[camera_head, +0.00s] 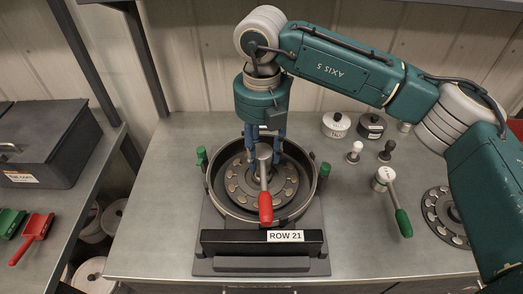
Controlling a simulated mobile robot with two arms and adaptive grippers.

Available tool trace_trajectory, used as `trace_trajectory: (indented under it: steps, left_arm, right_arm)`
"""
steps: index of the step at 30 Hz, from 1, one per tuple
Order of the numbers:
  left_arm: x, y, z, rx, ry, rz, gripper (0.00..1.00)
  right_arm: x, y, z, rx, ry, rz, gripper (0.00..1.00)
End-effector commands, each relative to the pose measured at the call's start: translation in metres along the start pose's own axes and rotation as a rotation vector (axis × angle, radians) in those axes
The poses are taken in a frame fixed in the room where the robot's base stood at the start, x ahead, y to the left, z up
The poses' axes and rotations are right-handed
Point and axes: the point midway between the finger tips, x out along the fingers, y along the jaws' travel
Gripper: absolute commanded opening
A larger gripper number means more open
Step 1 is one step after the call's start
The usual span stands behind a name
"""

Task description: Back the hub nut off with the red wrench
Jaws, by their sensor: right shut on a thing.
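The red wrench (265,207) has a grey shaft and a red handle that points toward the front of the bench. Its head is over the middle of the seed meter (212,185), a round housing with a dark plate inside. The hub nut is hidden under the wrench head. My right gripper (264,152) comes down from above, its blue fingers on either side of the wrench head, shut on the wrench. Whether the wrench is seated on the nut cannot be told. My left gripper is not in view.
A green-handled wrench (403,222) lies right of the meter, near a spare seed plate (432,212). Round pots (336,124) and small knobs stand at the back right. A black "ROW 21" bar (225,243) crosses the meter's front. A dark box (45,140) and scoops (36,230) occupy the left shelf.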

Motion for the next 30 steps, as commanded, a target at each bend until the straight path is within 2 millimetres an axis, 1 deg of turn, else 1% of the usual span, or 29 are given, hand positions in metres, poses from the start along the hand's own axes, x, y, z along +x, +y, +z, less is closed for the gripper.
trace_trajectory:
  steps: [17,30]
  left_arm:
    - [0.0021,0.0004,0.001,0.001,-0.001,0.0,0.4]
    - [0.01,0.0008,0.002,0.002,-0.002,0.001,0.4]
  right_arm:
    - [0.0002,0.0001,0.0004,0.0,-0.002,0.001,0.0]
    - [0.0063,0.0001,0.0005,0.0,-0.002,0.001,0.0]
